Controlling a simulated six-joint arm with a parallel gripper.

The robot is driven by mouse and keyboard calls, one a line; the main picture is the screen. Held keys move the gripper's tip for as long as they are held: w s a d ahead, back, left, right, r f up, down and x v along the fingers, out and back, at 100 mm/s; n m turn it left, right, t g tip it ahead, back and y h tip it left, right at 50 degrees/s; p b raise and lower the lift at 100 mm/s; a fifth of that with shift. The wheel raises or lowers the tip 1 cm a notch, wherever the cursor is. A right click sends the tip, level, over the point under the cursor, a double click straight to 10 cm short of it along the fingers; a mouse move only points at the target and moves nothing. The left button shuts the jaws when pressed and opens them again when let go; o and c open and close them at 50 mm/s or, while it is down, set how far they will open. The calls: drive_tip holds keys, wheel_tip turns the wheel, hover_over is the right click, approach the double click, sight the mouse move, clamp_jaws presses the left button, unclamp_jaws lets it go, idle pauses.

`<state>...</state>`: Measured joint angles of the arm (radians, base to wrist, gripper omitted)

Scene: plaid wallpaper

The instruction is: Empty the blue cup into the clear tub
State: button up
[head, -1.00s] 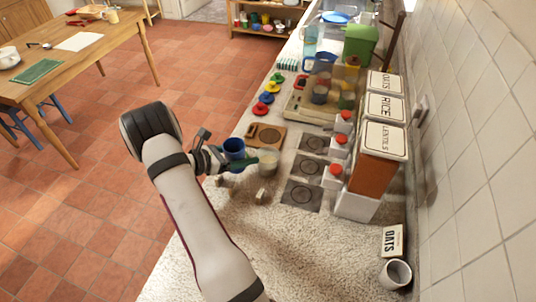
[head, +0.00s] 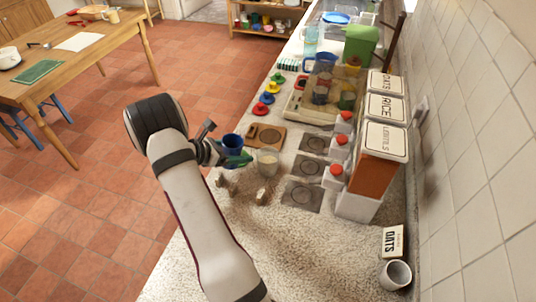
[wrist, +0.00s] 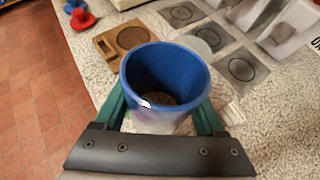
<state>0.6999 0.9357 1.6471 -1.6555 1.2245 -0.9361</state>
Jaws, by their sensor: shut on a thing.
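The blue cup (head: 232,142) is upright between the green fingers of my gripper (head: 236,159), close to the left edge of the counter. In the wrist view the cup (wrist: 135,78) fills the middle, with my gripper (wrist: 162,108) shut on it from both sides. Some brownish contents and a pale patch show low inside it. The clear tub (head: 267,162) stands on the counter just right of the cup and looks to hold something pale. In the wrist view the tub is mostly hidden behind the cup.
A wooden board with a dark ring (head: 266,136) lies just beyond the tub. Dark square pads (head: 303,195) with rings run along its right. Small pale blocks (head: 262,195) lie nearer. Red-topped dispensers and labelled bins (head: 384,141) stand along the wall. Colored knobbed pieces (head: 267,98) lie farther back.

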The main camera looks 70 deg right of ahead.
sight(242, 142)
drive_tip(key=s+r+t+y, duration=0.1)
drive_tip(key=d+r+t+y, duration=0.1)
drive_tip(key=r, duration=0.1)
drive_tip(key=shift+s+m+t, duration=0.35)
drive_tip(key=shift+m+t, duration=0.05)
wheel_tip(242, 142, down, 4)
drive_tip(key=m+t+y, duration=0.1)
drive_tip(key=t+y, duration=0.2)
drive_tip(key=t, duration=0.2)
drive_tip(key=shift+r, duration=0.1)
drive_tip(key=shift+w+a+r+m+t+y, duration=0.15)
drive_tip(key=shift+r+m+t+y, duration=0.15)
drive_tip(key=shift+t+y, duration=0.3)
drive_tip(key=shift+r+t, duration=0.1)
drive_tip(key=shift+t, duration=0.2)
drive_tip(key=shift+f+t, duration=0.2)
drive_tip(key=shift+t, duration=0.1)
drive_tip(key=shift+s+d+y, duration=0.2)
drive_tip(key=shift+s+y, duration=0.05)
drive_tip(key=shift+y, duration=0.05)
drive_tip(key=shift+s+d+f+t, duration=0.1)
drive_tip(key=shift+f+t, duration=0.05)
drive_tip(key=shift+t, duration=0.25)
